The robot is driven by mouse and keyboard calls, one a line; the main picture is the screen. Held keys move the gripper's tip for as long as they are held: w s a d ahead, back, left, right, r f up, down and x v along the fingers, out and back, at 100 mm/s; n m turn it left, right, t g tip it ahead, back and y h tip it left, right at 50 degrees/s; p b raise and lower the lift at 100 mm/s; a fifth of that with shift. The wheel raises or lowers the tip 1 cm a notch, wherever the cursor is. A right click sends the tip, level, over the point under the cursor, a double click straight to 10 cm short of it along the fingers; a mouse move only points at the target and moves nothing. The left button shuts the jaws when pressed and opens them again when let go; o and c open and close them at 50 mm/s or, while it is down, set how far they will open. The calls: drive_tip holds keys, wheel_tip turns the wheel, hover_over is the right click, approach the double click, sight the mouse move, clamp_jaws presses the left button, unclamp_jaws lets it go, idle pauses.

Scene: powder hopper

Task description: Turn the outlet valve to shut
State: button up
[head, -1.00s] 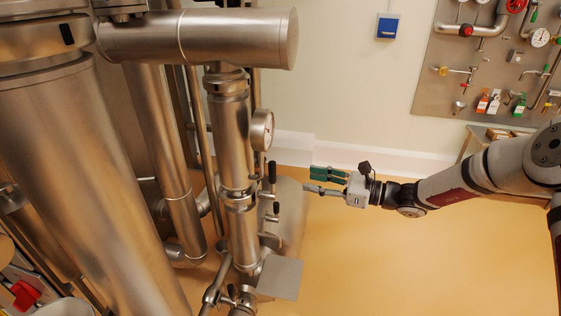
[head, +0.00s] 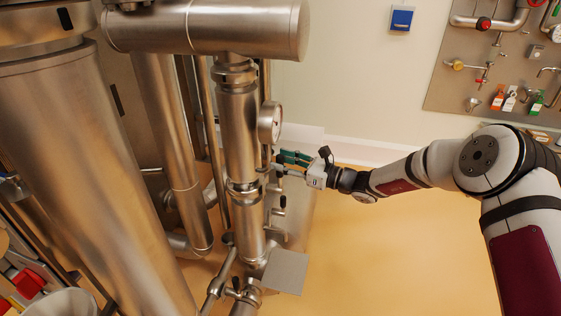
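The steel outlet pipe (head: 238,130) runs down beside the big vessel, with a round gauge (head: 270,122) on its right side. A valve lever with a black grip (head: 279,162) stands upright beside the pipe below the gauge. I take it for the outlet valve's handle, but the valve body is hard to make out. My gripper (head: 281,164) reaches in from the right, its green-padded fingers apart and their tips at the black grip. Whether they touch it or pass around it is too small to tell. Another black-gripped lever (head: 282,203) sits lower on the pipe.
A flat grey plate (head: 286,271) juts out below the levers. The large steel vessel (head: 85,170) and a horizontal pipe (head: 210,28) bound the left and top. A wall panel (head: 490,70) with pipes and valves is at upper right. The floor to the right is clear.

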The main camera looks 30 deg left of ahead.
drive_tip(key=shift+a, duration=0.65)
clamp_jaws()
drive_tip(key=shift+s, duration=0.15)
